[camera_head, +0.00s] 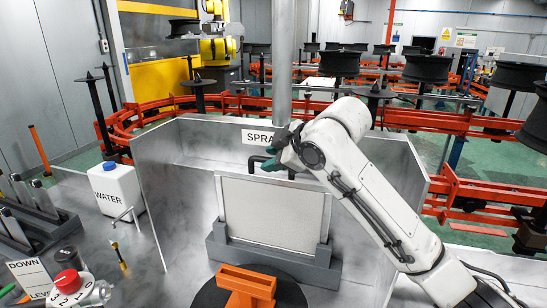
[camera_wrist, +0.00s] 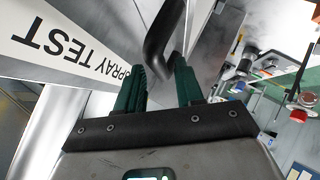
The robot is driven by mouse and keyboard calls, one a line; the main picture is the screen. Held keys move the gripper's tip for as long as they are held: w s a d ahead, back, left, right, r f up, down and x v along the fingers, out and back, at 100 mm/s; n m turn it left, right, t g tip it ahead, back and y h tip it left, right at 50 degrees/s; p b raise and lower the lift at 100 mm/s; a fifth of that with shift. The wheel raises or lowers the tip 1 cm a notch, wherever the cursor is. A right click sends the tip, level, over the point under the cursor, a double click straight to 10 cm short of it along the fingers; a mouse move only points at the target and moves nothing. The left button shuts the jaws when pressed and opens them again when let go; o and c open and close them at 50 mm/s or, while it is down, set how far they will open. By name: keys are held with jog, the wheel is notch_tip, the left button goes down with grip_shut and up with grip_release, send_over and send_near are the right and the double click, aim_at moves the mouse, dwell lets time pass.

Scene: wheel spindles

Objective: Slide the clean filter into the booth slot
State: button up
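The filter (camera_head: 272,210) is a pale flat panel with a metal rim, standing upright in the spray booth. Its lower edge is hidden behind a dark grey stepped holder (camera_head: 272,262), so I cannot tell how deep it sits. A black handle (camera_head: 253,161) is at the panel's top; a black bar (camera_wrist: 156,42) shows in the wrist view. My gripper (camera_head: 277,157) is at the handle. In the wrist view my green fingers (camera_wrist: 160,72) are apart, with the bar's bend between or just beyond the tips. Whether they press on it is unclear.
Grey booth walls (camera_head: 160,195) stand around the filter, with a SPRAY TEST sign (camera_head: 257,137) on the back wall. An orange block (camera_head: 246,283) on a dark disc is in front. A water container (camera_head: 117,190) and a red-capped item (camera_head: 68,281) stand left. Orange rails (camera_head: 460,124) run behind.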

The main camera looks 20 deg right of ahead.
jog(key=shift+o, duration=0.6)
jog(key=shift+f, duration=0.15)
jog(key=b+v, duration=0.1)
jog(key=v, duration=1)
jog(key=shift+b, duration=0.35)
jog(key=shift+w, duration=0.1)
